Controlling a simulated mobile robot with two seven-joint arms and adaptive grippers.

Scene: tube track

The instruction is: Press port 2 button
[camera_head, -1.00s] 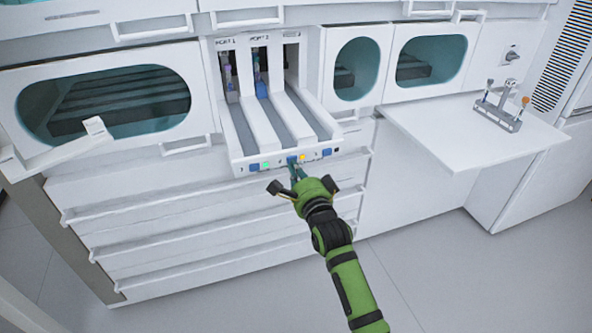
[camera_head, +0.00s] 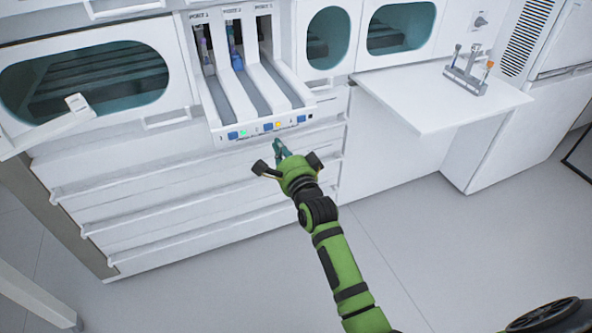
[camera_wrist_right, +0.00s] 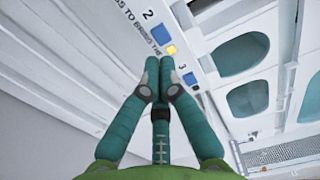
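The port 2 button (camera_head: 268,127) is the middle blue square on the front edge of the three-lane port unit (camera_head: 259,139). It also shows in the right wrist view (camera_wrist_right: 161,34) below the printed 2, with a lit yellow lamp (camera_wrist_right: 171,49) beside it. My right gripper (camera_head: 279,147) is just below and in front of this edge, apart from it in the head view. In the wrist view its teal fingers (camera_wrist_right: 159,64) are together and empty, near the yellow lamp. My left gripper is not in view.
The port 1 button (camera_head: 233,135) has a green lamp beside it; the port 3 button (camera_head: 301,119) has a dark one. Tubes (camera_head: 236,58) stand at the back of the lanes. A white shelf (camera_head: 430,105) juts out at right. Open floor lies below.

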